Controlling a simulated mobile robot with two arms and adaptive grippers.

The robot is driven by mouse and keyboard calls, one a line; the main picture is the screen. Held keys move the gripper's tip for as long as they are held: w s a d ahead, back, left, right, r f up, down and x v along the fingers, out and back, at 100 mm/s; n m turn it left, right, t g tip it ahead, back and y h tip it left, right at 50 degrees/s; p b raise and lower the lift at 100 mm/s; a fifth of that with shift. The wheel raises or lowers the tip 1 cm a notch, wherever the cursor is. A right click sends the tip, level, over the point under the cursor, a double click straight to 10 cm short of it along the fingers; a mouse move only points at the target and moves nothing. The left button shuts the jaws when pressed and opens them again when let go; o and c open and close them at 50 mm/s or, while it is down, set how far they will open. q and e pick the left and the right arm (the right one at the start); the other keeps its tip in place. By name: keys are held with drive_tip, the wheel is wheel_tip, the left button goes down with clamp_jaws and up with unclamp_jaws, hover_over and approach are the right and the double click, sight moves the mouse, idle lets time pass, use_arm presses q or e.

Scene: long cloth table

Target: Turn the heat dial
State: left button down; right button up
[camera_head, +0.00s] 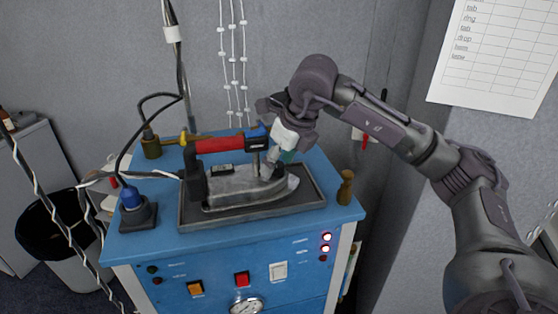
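A grey iron (245,186) with a red handle (218,144) sits in a dark tray (255,215) on a blue cabinet top. A blue part (255,134) is at the handle's right end. My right gripper (279,148) reaches in from the right and is at the iron's right end, close to the blue part. Its fingers point down. I cannot tell whether it touches anything or how far its fingers are apart. No dial is clearly recognisable on the iron; the area by the fingers is partly hidden. My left gripper is not in view.
The blue cabinet (200,262) has buttons, lights and a gauge (246,304) on its front. A blue-capped fitting (132,203) and a brass post (346,187) stand on top. Cables hang at the left, above a dark bin (50,235).

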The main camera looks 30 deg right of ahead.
drive_tip(key=shift+r, duration=0.1)
drive_tip(key=v, duration=1.2)
